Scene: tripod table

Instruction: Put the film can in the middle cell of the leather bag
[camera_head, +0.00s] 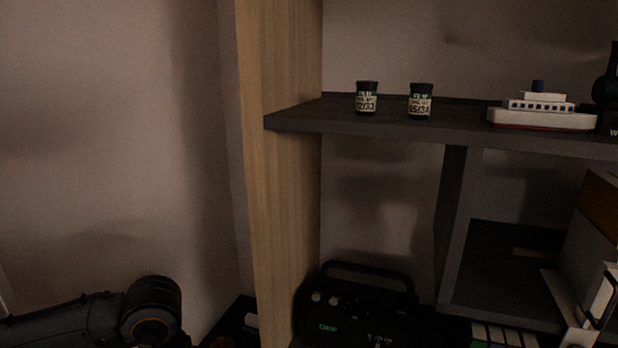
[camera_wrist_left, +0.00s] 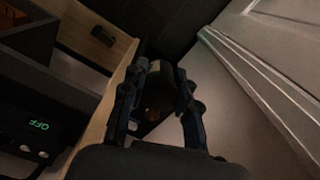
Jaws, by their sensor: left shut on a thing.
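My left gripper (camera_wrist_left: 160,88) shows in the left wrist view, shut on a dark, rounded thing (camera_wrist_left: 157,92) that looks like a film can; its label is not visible. In the head view my left arm comes in at the lower left, with its gripper out of sight. Two other dark film cans with pale labels, a left one (camera_head: 366,101) and a right one (camera_head: 420,104), stand upright on the upper shelf. I cannot make out the leather bag or its cells in either view.
The dark shelf (camera_head: 460,134) also holds a white and red toy boat (camera_head: 542,116). A wooden upright panel (camera_head: 279,200) stands at its left end. Below is a black device with a handle (camera_head: 355,312). A dark surface with small items lies left of the panel's foot.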

